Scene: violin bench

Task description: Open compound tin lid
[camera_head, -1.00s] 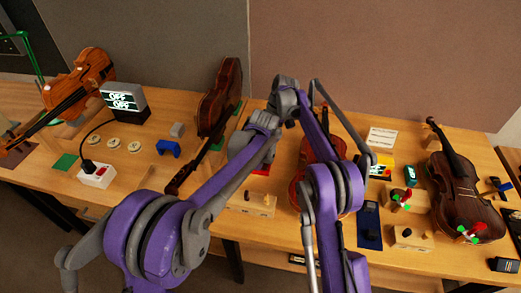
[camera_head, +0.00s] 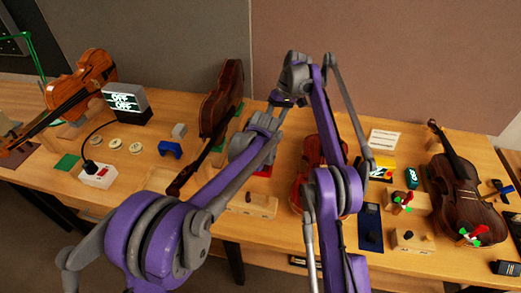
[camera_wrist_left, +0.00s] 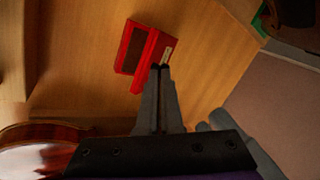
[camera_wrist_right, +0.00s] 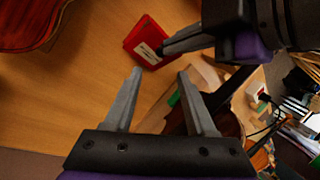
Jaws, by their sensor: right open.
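The red compound tin (camera_wrist_left: 128,62) lies on the wooden bench in the left wrist view. A dark area framed in red shows beside a red lid panel with a pale label, and the lid looks raised. In the right wrist view the tin (camera_wrist_right: 146,34) shows its red labelled face. My left gripper (camera_wrist_left: 160,67) has its fingers together, tips at the lid's labelled edge; I cannot tell whether they touch it. My right gripper (camera_wrist_right: 160,73) is open and empty, apart from the tin. In the head view my arms hide most of the tin (camera_head: 264,170).
A reddish violin (camera_head: 309,178) lies right of the tin. A dark violin body (camera_head: 222,92) stands behind to the left. A wooden block (camera_head: 250,204) sits near the front edge. Both grippers are close together around the tin.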

